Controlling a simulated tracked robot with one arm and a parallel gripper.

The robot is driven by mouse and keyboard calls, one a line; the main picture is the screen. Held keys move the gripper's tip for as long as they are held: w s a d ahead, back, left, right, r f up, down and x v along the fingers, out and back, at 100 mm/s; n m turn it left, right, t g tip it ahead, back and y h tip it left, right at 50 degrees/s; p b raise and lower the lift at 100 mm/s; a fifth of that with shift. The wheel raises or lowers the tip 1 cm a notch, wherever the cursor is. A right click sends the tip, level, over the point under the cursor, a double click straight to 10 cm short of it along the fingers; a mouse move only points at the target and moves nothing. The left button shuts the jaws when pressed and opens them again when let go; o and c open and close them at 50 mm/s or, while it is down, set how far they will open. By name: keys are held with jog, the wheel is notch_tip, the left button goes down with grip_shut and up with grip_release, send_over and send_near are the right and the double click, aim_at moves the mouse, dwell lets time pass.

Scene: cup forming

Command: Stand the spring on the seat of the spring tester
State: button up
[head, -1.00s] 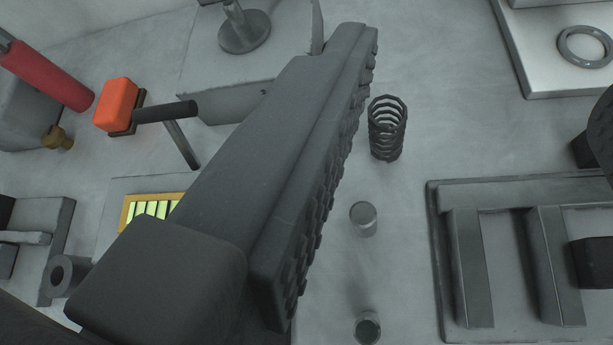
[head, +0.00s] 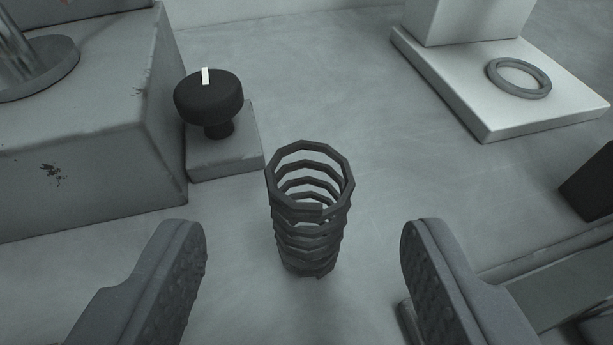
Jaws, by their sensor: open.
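The spring (head: 308,231) is a dark coil standing upright on the grey floor at the middle of the head view. My gripper (head: 304,238) is open, with one finger to the left of the spring and one to the right. There are clear gaps on both sides and neither finger appears to touch it. A pale plate (head: 478,118) with an upright block at its back lies at the upper right. A grey ring (head: 520,95) lies flat on it and may be the tester's seat; I cannot tell for sure.
A black knob (head: 208,98) with a white mark stands on a small base left of the spring. A large grey block (head: 90,130) with a round metal foot (head: 45,75) on it fills the upper left. Low grey fixtures (head: 560,270) edge the lower right. Floor behind the spring is clear.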

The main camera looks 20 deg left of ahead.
aim_at(312, 232)
jog(key=shift+d+f+b+x, duration=0.15)
jog(key=shift+b+x, duration=0.15)
jog(key=shift+x, duration=0.65)
jog(key=shift+f+b+x, duration=0.2)
jog(key=shift+b+x, duration=0.05)
jog(key=shift+x, duration=0.7)
jog(key=shift+d+f+b+x, duration=0.15)
jog(key=shift+b+x, duration=0.15)
jog(key=shift+x, duration=0.7)
jog(key=shift+s, duration=0.2)
jog(key=c, duration=1.1)
jog(key=shift+r, duration=0.1)
